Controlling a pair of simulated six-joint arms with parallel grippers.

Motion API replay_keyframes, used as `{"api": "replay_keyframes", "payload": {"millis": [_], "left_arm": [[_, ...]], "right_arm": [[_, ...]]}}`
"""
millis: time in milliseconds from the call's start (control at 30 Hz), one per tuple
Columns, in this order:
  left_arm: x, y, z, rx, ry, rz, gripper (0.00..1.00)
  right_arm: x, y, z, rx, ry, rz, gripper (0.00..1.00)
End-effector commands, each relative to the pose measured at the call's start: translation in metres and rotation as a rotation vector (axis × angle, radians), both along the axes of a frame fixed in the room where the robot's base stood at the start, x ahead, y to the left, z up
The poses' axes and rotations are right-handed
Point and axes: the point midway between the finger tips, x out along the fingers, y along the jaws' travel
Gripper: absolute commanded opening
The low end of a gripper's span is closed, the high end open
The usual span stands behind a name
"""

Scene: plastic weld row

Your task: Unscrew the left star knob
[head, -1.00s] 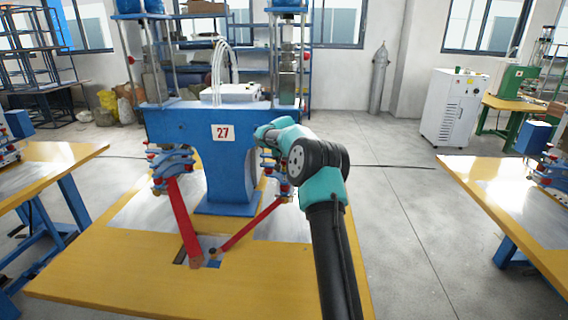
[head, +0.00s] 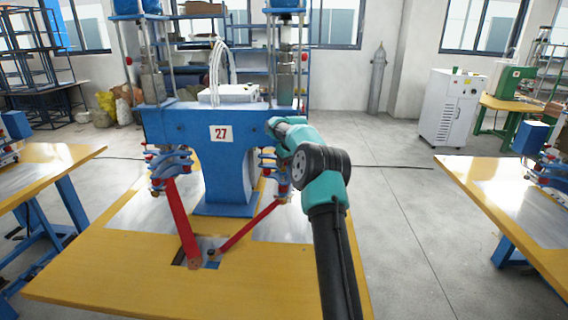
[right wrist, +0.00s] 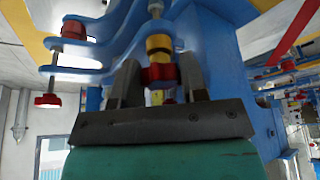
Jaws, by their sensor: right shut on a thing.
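My right gripper (right wrist: 159,72) is shut on a red knob (right wrist: 158,76) below a yellow-and-dark collar on the blue machine in the right wrist view. The dark fingers stand on both sides of the knob. In the head view my right arm reaches the right side of the blue machine (head: 230,180), and its fingers are hidden or too small to make out. Red knobs also show on the machine's left-hand clamp (head: 168,165). I cannot tell from the head view which knob is held. My left gripper is not in view.
Two more red knobs (right wrist: 74,28) hang from blue plates left of the gripper in the right wrist view. Red pedal bars (head: 181,220) slope down to the yellow table (head: 120,270).

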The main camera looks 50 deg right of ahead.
Motion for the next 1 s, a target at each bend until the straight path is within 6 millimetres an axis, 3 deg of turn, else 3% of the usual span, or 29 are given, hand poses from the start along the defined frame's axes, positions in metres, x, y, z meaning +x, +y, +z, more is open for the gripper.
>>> {"api": "replay_keyframes", "payload": {"millis": [700, 1000], "left_arm": [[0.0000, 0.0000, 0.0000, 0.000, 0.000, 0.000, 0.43], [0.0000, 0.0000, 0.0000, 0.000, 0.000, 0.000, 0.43]], "right_arm": [[-0.0025, -0.0084, 0.0002, -0.004, 0.000, 0.546, 0.19], [-0.0049, -0.0101, 0.0002, -0.003, 0.003, 0.681, 0.19]]}}
